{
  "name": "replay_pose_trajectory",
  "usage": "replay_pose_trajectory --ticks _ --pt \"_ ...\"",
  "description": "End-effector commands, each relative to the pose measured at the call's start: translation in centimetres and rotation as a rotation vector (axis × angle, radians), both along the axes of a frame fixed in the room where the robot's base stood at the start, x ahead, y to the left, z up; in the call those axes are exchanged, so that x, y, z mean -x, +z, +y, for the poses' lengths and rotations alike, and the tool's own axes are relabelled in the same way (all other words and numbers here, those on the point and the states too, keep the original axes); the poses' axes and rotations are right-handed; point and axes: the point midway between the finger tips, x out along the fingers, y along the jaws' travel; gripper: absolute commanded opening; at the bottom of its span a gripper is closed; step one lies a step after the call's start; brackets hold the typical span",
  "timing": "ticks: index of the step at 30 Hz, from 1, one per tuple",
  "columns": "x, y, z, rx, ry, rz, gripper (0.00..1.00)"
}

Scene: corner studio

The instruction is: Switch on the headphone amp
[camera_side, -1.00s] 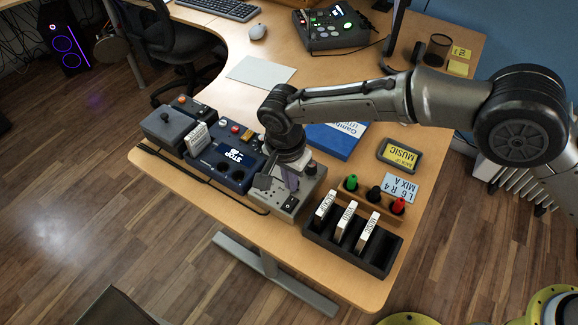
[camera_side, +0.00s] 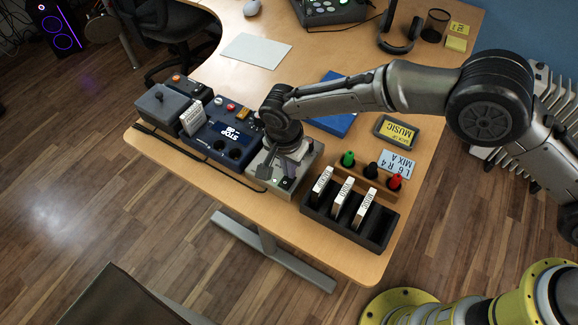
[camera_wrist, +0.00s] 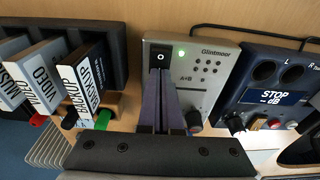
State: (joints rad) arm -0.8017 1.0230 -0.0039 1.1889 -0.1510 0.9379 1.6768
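The grey box marked Glintmoor and A+B (camera_wrist: 215,75) looks like the headphone amp. In the side view it (camera_side: 309,160) sits at the desk's front edge. Its black rocker switch (camera_wrist: 166,56) shows an O mark, and a small green light (camera_wrist: 181,52) beside it is lit. My gripper (camera_wrist: 159,72) has its two fingers close together with nothing between them. The fingertips are at the switch's lower edge in the wrist view; I cannot tell if they touch it. In the side view my gripper (camera_side: 284,176) points down over the amp and hides part of its top.
A blue box marked STOP (camera_side: 222,142) stands directly left of the amp. A black rack with white labelled cards (camera_side: 375,233) and a stand with green, black and red plugs (camera_side: 371,177) are on the right. A blue book (camera_side: 333,122) lies behind.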

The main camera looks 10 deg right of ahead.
Motion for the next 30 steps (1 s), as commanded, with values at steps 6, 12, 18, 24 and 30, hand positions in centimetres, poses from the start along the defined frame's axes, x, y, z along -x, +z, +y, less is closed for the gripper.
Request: replay_pose_trajectory --ticks 6,12,18,24,30 --pt "0.2 -0.2 0.0 0.004 0.000 0.003 0.00" --pt "0.7 -0.1 0.5 0.004 0.001 0.004 0.00" --pt "1.2 0.2 1.0 0.004 0.000 0.005 0.00" --pt "1.2 0.2 1.1 0.003 0.000 0.003 0.00" --pt "1.2 0.7 1.1 0.001 0.000 0.001 0.00"
